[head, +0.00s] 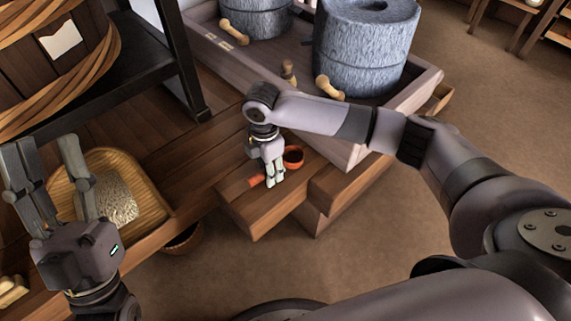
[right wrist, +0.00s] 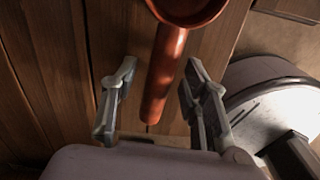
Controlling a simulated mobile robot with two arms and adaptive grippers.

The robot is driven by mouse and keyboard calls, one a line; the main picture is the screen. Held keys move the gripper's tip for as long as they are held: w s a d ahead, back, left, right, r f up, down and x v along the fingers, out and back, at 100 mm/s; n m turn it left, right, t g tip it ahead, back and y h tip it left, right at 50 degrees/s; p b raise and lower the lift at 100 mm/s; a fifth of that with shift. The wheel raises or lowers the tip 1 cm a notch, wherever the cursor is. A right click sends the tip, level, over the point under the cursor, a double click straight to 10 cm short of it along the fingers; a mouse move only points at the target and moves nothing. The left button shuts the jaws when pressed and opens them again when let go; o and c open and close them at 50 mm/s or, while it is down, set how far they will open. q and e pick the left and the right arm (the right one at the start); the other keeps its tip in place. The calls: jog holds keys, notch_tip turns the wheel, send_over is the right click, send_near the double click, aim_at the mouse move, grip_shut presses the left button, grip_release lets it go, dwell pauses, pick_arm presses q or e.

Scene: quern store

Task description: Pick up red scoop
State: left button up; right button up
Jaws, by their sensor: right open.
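The red scoop (head: 293,157) lies on a wooden ledge in the middle of the head view, its round bowl to the right and its handle to the lower left. My right gripper (head: 272,181) points down over the handle and hides part of it. In the right wrist view the scoop's handle (right wrist: 164,75) runs between the two spread fingers of the right gripper (right wrist: 160,84), with a gap on each side. The bowl is cut off by the top edge there. My left gripper (head: 42,150) is open and empty at the left, over a woven tray.
The woven tray (head: 152,208) holds pale grain. A wooden trough (head: 428,82) with grey millstones (head: 365,50) stands behind the ledge, near my right arm. A banded wooden tub (head: 60,60) is at the upper left. Open floor (head: 370,235) lies in front of the ledge.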

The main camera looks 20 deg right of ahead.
jog(key=shift+f, duration=0.15)
grip_shut()
dwell(0.5)
